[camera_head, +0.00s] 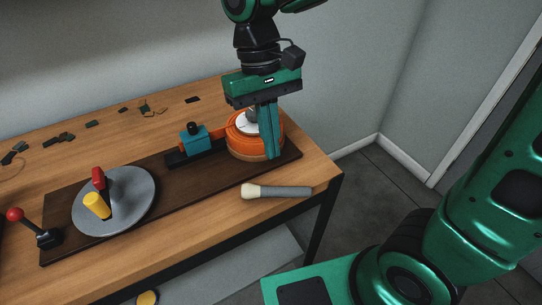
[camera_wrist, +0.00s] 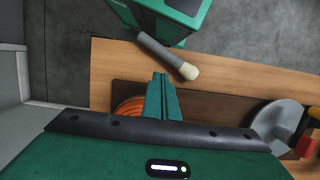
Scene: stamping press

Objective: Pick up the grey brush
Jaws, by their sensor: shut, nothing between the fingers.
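The grey brush (camera_head: 276,191) lies on the wooden table near its front right edge. Its handle is grey and its pale cream bristle end points left in the head view. It also shows in the wrist view (camera_wrist: 160,52), with the bristle end toward the fingers' side. My gripper (camera_head: 271,157) points down over the right end of the dark board, in front of the orange round part, with its fingers together and empty. In the wrist view the closed fingertips (camera_wrist: 160,75) are close to the brush in the picture, but the brush is apart from them.
The dark board (camera_head: 60,243) carries a grey disc (camera_head: 135,216) with red and yellow pieces, a blue block (camera_head: 196,141) and the orange round part (camera_head: 240,128). A red-knobbed lever (camera_head: 16,215) stands at left. Small dark scraps lie along the back of the table.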

